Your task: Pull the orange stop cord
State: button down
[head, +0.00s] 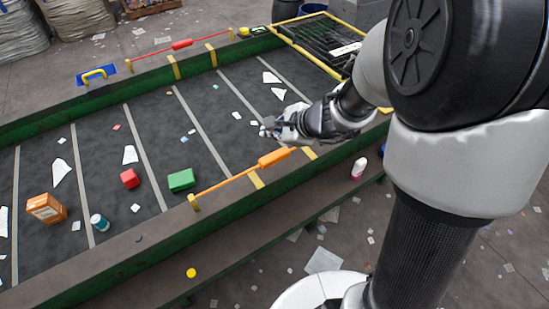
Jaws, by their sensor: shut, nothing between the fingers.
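The orange stop cord (228,184) runs along the near rail of the belt, from a yellow post (194,202) at the left up toward the right. A thicker orange handle (274,158) sits on the cord. My gripper (266,129) is shut and empty. It appears above the belt, a little up and left of the orange handle in the picture. I cannot tell its height over the belt. The cord's right end is hidden behind my arm.
A red cord (182,44) spans the far rail.

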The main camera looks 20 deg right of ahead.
aim_at(272, 156)
jog(key=shift+f+b, duration=2.3)
jog(key=shift+f, duration=0.5)
jog(key=shift+f+b, duration=0.45)
jog(key=shift+b, duration=0.15)
jog(key=shift+f+b, duration=1.65)
jog(key=shift+b, duration=0.15)
dwell(0.5)
jog(key=shift+r, duration=0.15)
jog(key=shift+r+p, duration=1.6)
jog(key=shift+r, duration=0.35)
jog(key=shift+r, duration=0.1)
notch_tip(272, 156, up, 5)
jog(key=p, duration=0.4)
